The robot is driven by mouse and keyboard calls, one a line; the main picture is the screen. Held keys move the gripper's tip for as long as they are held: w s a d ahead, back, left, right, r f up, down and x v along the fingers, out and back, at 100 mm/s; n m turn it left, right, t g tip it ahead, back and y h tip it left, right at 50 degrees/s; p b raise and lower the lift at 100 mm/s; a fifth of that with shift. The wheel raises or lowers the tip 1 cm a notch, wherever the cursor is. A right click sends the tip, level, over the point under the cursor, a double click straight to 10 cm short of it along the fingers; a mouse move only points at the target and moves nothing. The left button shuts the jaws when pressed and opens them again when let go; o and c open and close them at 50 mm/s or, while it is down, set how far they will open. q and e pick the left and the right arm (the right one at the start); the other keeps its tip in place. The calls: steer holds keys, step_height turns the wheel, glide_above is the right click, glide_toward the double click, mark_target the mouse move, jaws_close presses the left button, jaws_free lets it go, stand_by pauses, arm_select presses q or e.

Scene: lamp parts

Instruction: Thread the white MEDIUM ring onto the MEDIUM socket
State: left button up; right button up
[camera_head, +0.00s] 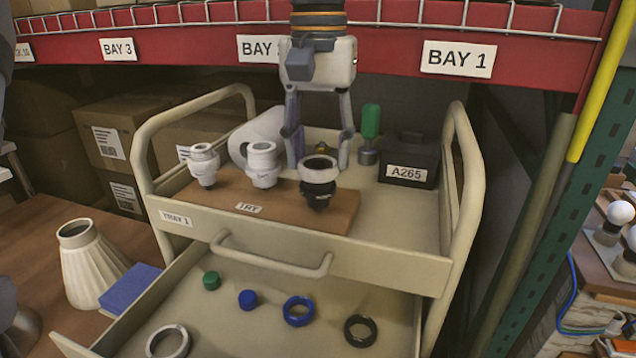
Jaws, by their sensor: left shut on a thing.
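Three sockets stand in a row on a brown wooden board (222,197) on the cart top: a white one at the left (204,167), a white one in the middle (263,165) and a black one at the right (318,196). No size marks are readable, so I cannot tell which is the medium one. A white ring (319,175) sits around the upper part of the black socket, roughly level. My left gripper (319,160) comes down from above and is shut on this ring, one finger at each side. My right gripper is not in view.
The open drawer below holds another white ring (168,342), a blue ring (299,311), a black ring (360,330) and small green (211,280) and blue (247,299) caps. A red shelf beam (200,47) crosses above.

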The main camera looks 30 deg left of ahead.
arm_select(q)
steer(key=shift+f, duration=0.65)
stand_by(1.1)
steer(key=shift+c, duration=0.3)
steer(key=c, duration=0.4)
steer(key=shift+f, duration=0.25)
steer(key=m, duration=0.3)
steer(key=shift+d+f, duration=0.1)
steer(key=m, duration=0.3)
steer(key=shift+d+m, duration=0.15)
steer(key=shift+m, duration=0.25)
steer(key=shift+f, duration=0.1)
